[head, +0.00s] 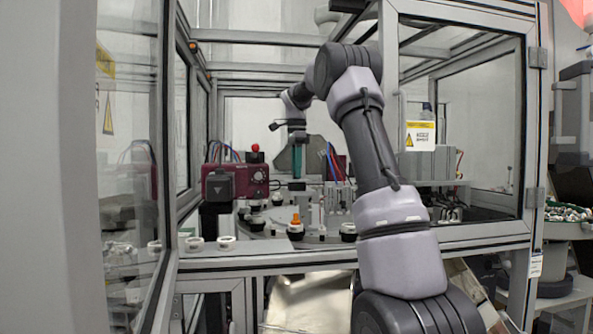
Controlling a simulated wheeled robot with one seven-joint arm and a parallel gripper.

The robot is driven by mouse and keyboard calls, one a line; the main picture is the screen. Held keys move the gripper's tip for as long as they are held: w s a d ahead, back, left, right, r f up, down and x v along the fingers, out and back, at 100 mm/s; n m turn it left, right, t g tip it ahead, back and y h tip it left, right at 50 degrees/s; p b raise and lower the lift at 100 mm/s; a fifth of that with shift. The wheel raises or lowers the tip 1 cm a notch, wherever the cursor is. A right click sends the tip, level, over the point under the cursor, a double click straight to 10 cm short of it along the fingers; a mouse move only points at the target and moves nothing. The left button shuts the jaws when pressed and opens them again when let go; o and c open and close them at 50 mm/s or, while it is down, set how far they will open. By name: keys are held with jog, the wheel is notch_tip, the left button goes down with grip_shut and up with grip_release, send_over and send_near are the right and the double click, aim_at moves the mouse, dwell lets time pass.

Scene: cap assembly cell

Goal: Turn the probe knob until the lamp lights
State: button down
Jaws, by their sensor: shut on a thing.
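My arm reaches over the front frame into the cell, and its wrist points down near the middle of the head view. My gripper (297,139) is small and dark there, and its fingers are hard to make out. It is shut on what looks like an upright teal cylinder (297,161) directly below it. I cannot tell whether this is the probe knob. A maroon box (229,188) stands left of the gripper, with a dial (259,177) on its front. A red dome (255,147) sits on top; I cannot tell whether it is the lamp or whether it is lit.
A round table below the gripper carries several black-and-white caps (348,231) and an orange cone (296,218). White rings (227,242) lie on the front left ledge. Coloured cables (333,160) rise right of the gripper. Metal posts and a glazed door panel (465,130) frame the opening.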

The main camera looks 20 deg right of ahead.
jog(key=n, duration=0.5)
jog(key=shift+n, duration=0.3)
dwell(0.4)
jog(key=c, duration=0.6)
grip_release()
jog(key=shift+r, duration=0.1)
notch_tip(320, 180, up, 11)
jog(key=shift+f, duration=0.2)
